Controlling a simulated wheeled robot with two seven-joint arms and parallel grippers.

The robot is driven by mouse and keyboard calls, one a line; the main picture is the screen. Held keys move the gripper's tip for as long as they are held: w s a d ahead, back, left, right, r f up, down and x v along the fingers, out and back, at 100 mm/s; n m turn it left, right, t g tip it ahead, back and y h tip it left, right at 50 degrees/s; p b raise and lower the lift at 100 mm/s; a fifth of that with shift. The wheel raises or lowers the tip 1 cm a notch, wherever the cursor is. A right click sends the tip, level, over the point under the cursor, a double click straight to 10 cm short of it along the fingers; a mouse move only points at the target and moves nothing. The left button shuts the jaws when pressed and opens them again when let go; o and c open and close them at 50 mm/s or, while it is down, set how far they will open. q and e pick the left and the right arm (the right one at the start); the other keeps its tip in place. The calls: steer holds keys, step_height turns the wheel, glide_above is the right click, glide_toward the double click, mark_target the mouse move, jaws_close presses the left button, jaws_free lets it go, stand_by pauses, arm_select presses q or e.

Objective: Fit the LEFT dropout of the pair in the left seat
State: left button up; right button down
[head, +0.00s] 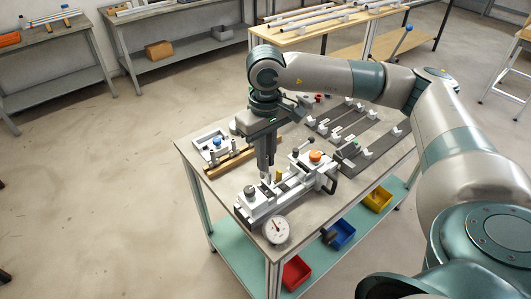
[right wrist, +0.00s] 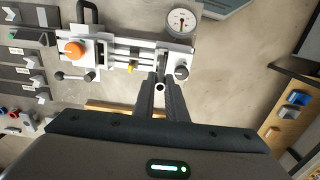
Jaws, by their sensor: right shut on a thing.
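My right gripper (head: 267,178) points straight down over the left part of the white and grey frame jig (head: 290,190). In the right wrist view its fingertips (right wrist: 160,82) are shut on a small pale metal piece with a round hole, taken as the dropout (right wrist: 160,88). Most of that piece is hidden between the fingers. The tips are beside the jig's round grey knob (right wrist: 181,72), near the dial end, where the left seat would be. The seat itself is too small and covered to make out, and I cannot tell whether the piece touches it. My left gripper is not in view.
A dial gauge (head: 276,230) stands at the jig's near end, an orange knob (head: 316,156) at the other. A wooden rack (head: 229,162) and a white fixture with a blue knob (head: 214,143) are behind. Coloured bins, including a blue one (head: 341,234), sit on the lower shelf.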

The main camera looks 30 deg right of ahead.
mark_target(265, 174)
steer(key=shift+f, duration=0.95)
steer(key=shift+f+b, duration=0.4)
steer(key=shift+f, duration=1.5)
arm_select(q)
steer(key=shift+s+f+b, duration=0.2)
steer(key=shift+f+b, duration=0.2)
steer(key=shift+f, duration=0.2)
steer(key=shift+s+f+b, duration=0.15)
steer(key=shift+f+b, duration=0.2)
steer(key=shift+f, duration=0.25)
arm_select(e)
steer(key=shift+f, duration=0.35)
steer(key=c, duration=1.7)
jaws_free()
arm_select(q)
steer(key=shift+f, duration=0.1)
arm_select(e)
steer(key=shift+r, duration=0.1)
